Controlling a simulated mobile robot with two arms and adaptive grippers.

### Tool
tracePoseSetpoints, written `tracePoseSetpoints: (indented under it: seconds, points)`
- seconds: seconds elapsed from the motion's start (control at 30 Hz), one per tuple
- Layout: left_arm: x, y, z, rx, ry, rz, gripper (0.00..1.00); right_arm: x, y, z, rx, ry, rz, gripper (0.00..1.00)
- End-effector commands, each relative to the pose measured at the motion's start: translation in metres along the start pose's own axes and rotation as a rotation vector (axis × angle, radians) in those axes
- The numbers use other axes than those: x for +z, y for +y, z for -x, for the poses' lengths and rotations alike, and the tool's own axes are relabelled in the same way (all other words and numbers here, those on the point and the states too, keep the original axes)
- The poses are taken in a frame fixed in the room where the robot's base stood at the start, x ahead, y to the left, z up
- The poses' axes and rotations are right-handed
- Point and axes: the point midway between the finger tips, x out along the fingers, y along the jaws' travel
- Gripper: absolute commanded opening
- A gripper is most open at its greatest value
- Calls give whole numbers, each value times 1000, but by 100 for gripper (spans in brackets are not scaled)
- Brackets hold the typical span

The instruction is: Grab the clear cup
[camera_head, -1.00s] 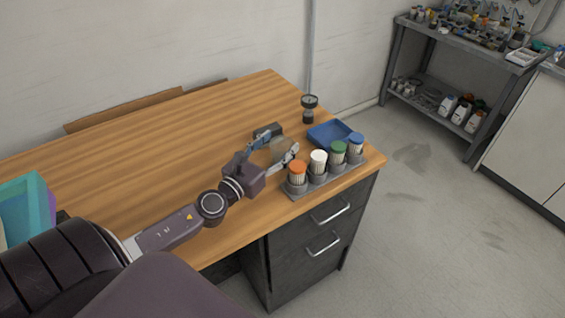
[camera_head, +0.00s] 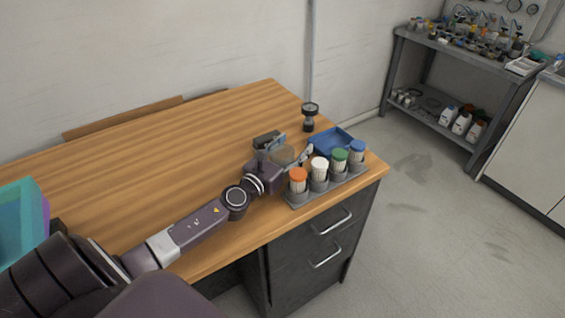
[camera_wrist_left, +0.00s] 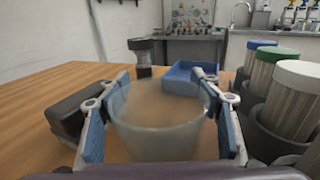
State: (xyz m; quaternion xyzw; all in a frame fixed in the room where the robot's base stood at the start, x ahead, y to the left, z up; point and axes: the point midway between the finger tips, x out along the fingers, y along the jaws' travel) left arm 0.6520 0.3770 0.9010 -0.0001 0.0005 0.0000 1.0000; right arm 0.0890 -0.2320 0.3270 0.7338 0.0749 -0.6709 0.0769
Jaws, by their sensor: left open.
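The clear cup (camera_wrist_left: 158,122) stands upright on the wooden table, translucent and empty-looking. In the left wrist view it sits between the two blue-padded fingers of my left gripper (camera_wrist_left: 160,118). The fingers are open, one on each side of the cup, with a gap at the left finger; whether the right finger touches is hard to tell. In the head view the cup (camera_head: 282,155) is partly hidden by my left gripper (camera_head: 288,148), which reaches in over the table. My right gripper is not in view.
A grey rack (camera_head: 325,187) with orange, white, green and blue capped containers stands close to the right of the gripper. A blue tray (camera_head: 331,138) and a dark gauge-like object (camera_head: 309,117) are behind the cup. A dark block (camera_wrist_left: 80,108) lies left of it.

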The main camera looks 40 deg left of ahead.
Motion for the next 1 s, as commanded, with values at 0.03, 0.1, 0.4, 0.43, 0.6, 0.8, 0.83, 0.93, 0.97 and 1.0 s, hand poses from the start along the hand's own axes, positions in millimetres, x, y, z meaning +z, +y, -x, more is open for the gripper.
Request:
tracePoseSetpoints:
  seconds: [0.03,0.1,0.4,0.43,0.6,0.8,0.83,0.93,0.97,1.0]
  points:
    - [0,0,0,0,0,0,59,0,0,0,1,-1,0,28]
    - [0,0,0,0,0,0,59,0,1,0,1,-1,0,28]
    - [0,0,0,0,0,0,35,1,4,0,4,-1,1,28]
    - [0,0,0,0,0,0,31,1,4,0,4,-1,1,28]
    - [0,0,0,0,0,0,13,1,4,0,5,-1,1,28]
    - [0,0,0,0,0,0,8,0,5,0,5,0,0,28]
    - [0,0,0,0,0,0,8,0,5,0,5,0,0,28]
    - [0,0,0,0,0,0,8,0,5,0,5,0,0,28]
    - [0,0,0,0,0,0,8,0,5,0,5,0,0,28]
    - [0,0,0,0,0,0,8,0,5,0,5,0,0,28]
